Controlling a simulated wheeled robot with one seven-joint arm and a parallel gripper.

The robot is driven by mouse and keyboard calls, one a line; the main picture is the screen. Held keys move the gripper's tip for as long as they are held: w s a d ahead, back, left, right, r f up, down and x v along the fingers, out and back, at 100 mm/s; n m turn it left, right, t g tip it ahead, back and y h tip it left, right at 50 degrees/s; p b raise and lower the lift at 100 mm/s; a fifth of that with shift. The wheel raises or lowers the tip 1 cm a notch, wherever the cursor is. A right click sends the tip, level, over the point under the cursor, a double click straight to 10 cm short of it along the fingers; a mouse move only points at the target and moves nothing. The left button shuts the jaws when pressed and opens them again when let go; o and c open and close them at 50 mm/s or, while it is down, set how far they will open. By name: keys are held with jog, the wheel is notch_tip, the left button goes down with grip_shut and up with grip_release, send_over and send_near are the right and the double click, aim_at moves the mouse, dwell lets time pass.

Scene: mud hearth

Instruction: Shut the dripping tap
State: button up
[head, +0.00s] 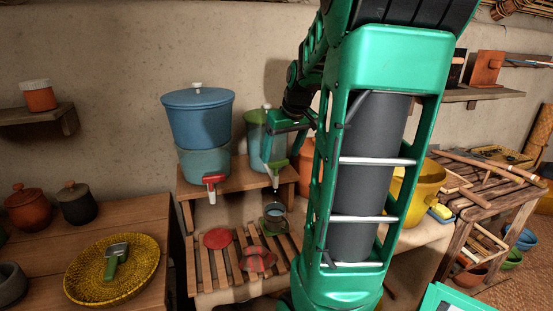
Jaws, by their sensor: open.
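A blue water container (197,122) with a lid and a paler lower part stands on a small wooden stand, with a red-handled tap (213,180) at its front. A green container (257,135) stands to its right, partly hidden by my gripper. It has a tap with a green handle (279,163). My gripper (272,157) is open, pointing down at this green handle, very close to it; I cannot tell whether it touches. A small cup (274,210) is below the green-handled tap. No drip can be made out at either tap.
A slatted wooden rack (205,263) under the stand holds a red disc (217,238) and a red bowl-like piece (257,259). A yellow woven tray (86,290) lies on the left table. A yellow pot (424,190) stands right of my arm. My arm hides the middle right.

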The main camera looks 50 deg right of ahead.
jog(key=shift+x, duration=1.4)
jog(key=c, duration=1)
jog(key=shift+a+m+h, duration=0.15)
jog(key=shift+m+h, duration=0.25)
jog(key=shift+m, duration=0.7)
jog(key=shift+c, duration=0.2)
jog(key=o, duration=1)
jog(key=shift+o, duration=0.2)
jog(key=shift+r, duration=0.1)
